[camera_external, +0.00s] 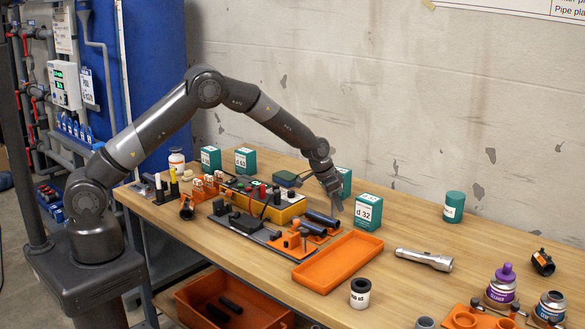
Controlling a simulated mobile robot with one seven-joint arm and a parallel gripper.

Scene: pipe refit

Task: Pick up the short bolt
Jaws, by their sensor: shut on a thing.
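My gripper (335,203) is at the end of the arm, pointing down over the back half of the table, between the black cylinders and the green box marked d 32. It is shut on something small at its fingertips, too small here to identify. I cannot make out a short bolt for certain anywhere in this view.
The wooden table (420,292) holds an empty orange tray (338,262) in front of my gripper. A green d 32 box (369,212) stands close to its right. Black cylinders (321,219) on an orange holder lie to its left. A flashlight (424,260) lies further right.

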